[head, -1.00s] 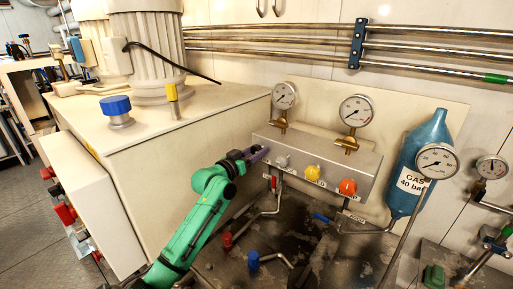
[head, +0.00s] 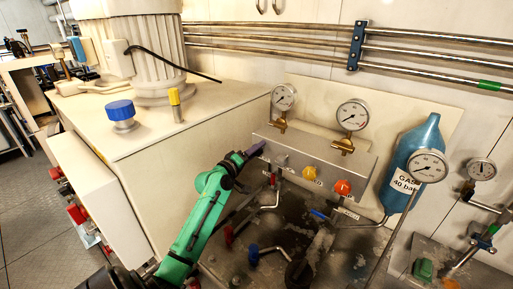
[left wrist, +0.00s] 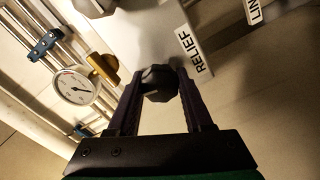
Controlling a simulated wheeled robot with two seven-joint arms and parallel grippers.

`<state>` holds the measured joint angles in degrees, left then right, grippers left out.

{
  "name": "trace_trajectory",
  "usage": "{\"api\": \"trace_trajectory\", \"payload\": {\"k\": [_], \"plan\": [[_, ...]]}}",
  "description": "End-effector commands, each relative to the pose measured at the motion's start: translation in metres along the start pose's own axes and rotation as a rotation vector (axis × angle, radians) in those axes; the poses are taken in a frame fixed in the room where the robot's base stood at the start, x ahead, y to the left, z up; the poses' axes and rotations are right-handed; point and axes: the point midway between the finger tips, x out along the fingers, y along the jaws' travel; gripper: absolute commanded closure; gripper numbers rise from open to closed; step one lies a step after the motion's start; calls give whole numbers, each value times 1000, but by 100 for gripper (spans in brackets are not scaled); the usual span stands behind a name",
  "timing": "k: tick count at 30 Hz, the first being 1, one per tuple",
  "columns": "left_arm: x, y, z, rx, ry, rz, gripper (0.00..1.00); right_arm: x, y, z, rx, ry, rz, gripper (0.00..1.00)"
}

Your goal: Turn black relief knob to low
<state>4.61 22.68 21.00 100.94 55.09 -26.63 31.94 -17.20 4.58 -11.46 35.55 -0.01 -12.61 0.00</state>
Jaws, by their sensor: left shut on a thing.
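The black relief knob (left wrist: 160,82) is faceted and sits between my left gripper's fingers (left wrist: 160,92) in the left wrist view. The label RELIEF (left wrist: 195,52) is on the panel beside it. In the head view my left gripper (head: 250,152) reaches the left end of the grey valve block (head: 330,160), and its fingers hide the knob there. The left gripper is shut on the knob. The knob's setting cannot be read. My right gripper is not in view.
Grey (head: 281,159), yellow (head: 309,173) and red (head: 343,187) knobs line the block to the right. Two gauges (head: 284,97) (head: 352,115) stand above it. A blue gas bottle (head: 413,150) stands at right. A large cream housing (head: 190,130) is close on the left.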

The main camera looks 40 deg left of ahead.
Motion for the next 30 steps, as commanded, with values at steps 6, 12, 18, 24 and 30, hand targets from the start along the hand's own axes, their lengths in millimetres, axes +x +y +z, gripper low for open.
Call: {"api": "trace_trajectory", "payload": {"k": [6,12,18,24,30], "plan": [[0,0,0,-132,-1,-2,100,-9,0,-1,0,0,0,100],[0,-1,0,-200,-1,-3,100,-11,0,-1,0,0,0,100],[0,-2,1,-223,-1,-3,100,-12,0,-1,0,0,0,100],[0,-2,1,-226,-1,-3,100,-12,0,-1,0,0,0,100],[0,-2,1,-226,-1,-3,26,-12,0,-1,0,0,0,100]]}}
